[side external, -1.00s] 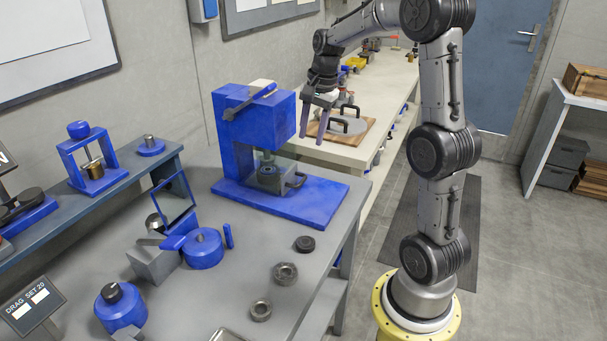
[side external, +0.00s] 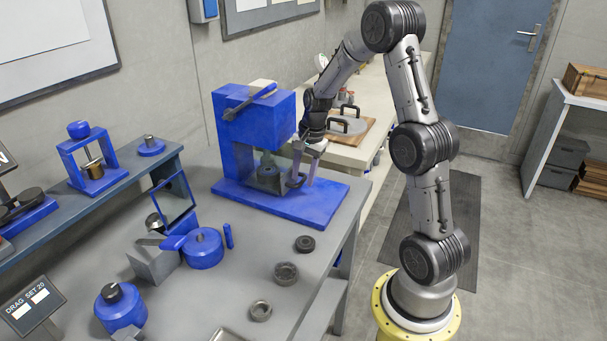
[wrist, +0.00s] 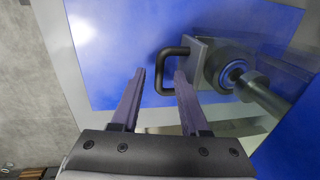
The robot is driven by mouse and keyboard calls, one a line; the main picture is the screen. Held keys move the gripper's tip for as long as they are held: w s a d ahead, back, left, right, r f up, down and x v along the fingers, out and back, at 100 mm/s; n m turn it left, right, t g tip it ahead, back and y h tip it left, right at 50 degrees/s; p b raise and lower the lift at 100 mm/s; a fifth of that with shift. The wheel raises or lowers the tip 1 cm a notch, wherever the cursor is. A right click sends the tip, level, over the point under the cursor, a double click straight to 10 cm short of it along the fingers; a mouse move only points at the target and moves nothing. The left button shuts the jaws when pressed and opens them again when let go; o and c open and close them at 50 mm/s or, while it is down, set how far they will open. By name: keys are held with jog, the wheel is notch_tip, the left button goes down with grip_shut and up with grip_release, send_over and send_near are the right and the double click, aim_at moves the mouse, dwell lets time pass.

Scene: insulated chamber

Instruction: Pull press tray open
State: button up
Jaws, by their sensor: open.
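The blue press (side external: 250,125) stands on its blue base plate (side external: 325,205) on the grey bench. Its grey press tray (side external: 268,180) sits under the press head, with a black handle (side external: 297,181) on its right side. In the wrist view, the tray (wrist: 200,55) shows at upper right with its black loop handle (wrist: 168,72) pointing left. My gripper (side external: 304,172) is low at the handle. In the wrist view, my gripper (wrist: 160,75) is open, with its two fingertips on either side of the handle's lower part. I cannot tell whether a finger touches it.
Metal rings (side external: 286,273) and a dark disc (side external: 305,243) lie on the front of the bench. A mirror stand (side external: 172,205) and a blue pot (side external: 203,248) stand to the left. A second bench with a wooden board (side external: 352,130) lies behind my arm.

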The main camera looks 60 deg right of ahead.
grip_shut()
dwell(1.4)
